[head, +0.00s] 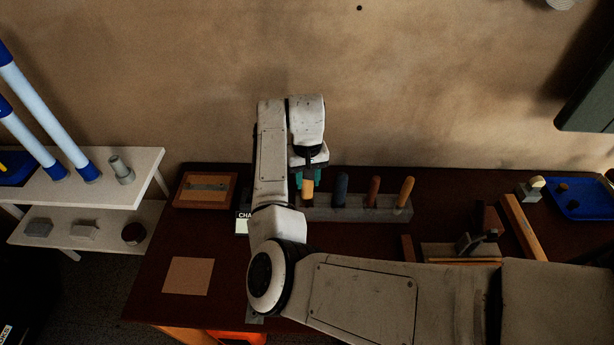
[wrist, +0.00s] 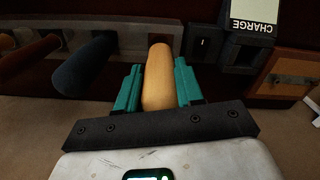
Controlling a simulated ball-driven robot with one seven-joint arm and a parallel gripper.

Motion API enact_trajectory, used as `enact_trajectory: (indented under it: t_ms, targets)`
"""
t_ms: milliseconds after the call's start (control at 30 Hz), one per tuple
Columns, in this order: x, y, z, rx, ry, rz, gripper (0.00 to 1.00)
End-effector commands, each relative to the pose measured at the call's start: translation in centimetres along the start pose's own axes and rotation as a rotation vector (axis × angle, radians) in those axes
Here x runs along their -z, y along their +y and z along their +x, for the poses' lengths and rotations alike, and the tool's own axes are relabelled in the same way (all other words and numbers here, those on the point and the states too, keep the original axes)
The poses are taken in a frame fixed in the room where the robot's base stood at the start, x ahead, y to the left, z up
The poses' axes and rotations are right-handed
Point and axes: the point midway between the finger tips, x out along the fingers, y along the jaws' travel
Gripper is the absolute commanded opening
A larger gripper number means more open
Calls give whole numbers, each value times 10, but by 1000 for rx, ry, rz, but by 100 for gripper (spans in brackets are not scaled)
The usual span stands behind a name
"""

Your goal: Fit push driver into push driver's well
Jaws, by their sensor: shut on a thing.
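A yellow-orange handle, apparently the push driver (head: 307,189), is between the teal fingers of my gripper (head: 310,180). In the wrist view my gripper (wrist: 159,88) is shut on this handle (wrist: 158,78), one finger on each side. The grey well block (head: 355,214) runs along the table to the right of the held handle. In the wrist view the handle's far end meets or overlaps the block (wrist: 110,37). I cannot tell whether its tip is inside a well, because the tip and the well mouth are hidden.
A dark blue handle (head: 341,187), a red-brown handle (head: 374,191) and an orange handle (head: 405,191) stand in the block. A CHARGE sign (wrist: 255,18) is close beside the gripper. A wooden box (head: 206,190) is at left, a blue tray (head: 584,203) at right.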

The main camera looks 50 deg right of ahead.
Motion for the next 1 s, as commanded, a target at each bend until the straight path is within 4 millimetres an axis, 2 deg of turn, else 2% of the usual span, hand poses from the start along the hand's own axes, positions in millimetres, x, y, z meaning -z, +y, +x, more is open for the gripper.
enact_trajectory:
  t_ms: [967, 1000]
  targets:
    - [0, 0, 22, 0, 1, 0, 0]
    - [0, 0, 22, 0, 1, 0, 38]
